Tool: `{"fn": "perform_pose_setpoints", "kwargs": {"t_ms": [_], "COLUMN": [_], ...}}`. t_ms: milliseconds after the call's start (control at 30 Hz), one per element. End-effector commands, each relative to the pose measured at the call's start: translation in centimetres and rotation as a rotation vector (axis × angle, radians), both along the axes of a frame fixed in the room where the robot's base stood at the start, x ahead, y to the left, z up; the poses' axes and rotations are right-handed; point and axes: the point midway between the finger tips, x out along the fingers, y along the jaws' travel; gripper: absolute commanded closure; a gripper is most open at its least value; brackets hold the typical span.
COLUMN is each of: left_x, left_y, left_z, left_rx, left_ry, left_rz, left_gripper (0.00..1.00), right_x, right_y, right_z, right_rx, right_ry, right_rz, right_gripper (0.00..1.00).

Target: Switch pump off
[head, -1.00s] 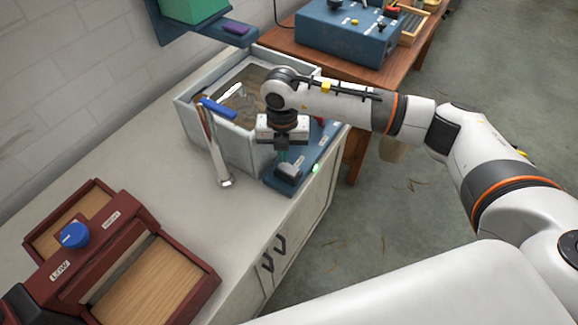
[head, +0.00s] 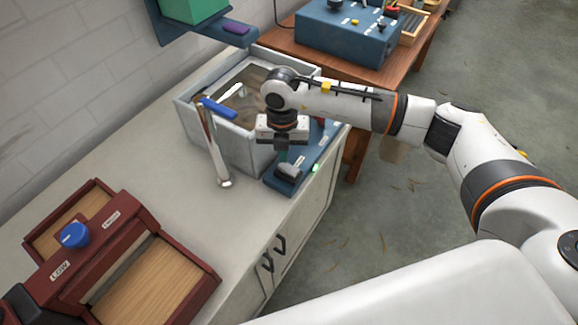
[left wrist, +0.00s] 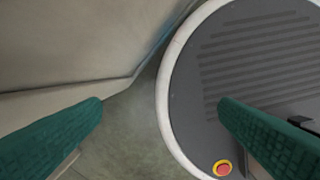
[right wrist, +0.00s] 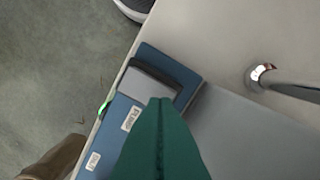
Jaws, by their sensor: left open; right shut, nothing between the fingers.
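A blue pump panel (head: 277,184) lies on the counter's right edge beside the sink. It carries a grey and black switch (head: 288,171) at its near end and a lit green lamp (head: 315,168) on its edge. In the right wrist view the switch (right wrist: 150,83), the green lamp (right wrist: 103,108) and a label reading PUMP (right wrist: 131,118) show. My right gripper (right wrist: 161,102) is shut and empty, its tips over or at the switch's edge. I cannot tell whether they touch. My left gripper (left wrist: 160,102) is open and empty, away from the panel.
A sink (head: 178,101) and a tap with a blue lever (head: 218,108) stand left of my right gripper. A dark red wooden device with a blue knob (head: 74,235) is at lower left. A wooden table with a blue box (head: 345,38) stands behind. The counter's middle is clear.

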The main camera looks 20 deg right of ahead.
Motion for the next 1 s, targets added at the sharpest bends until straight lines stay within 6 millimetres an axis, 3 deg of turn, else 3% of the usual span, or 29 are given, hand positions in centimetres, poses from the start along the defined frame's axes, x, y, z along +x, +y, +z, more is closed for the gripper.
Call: {"fn": "perform_pose_setpoints", "kwargs": {"t_ms": [1000], "left_x": [-0.07], "left_y": [0.02], "left_z": [-0.60], "left_rx": [0.000], "left_ry": [0.001], "left_rz": [0.000], "left_gripper": [0.16], "right_x": [-0.08], "right_y": [-0.01], "right_z": [-0.86], "right_rx": [-0.002], "right_ry": [0.003], "right_rz": [0.001], "right_gripper": [1.00]}}
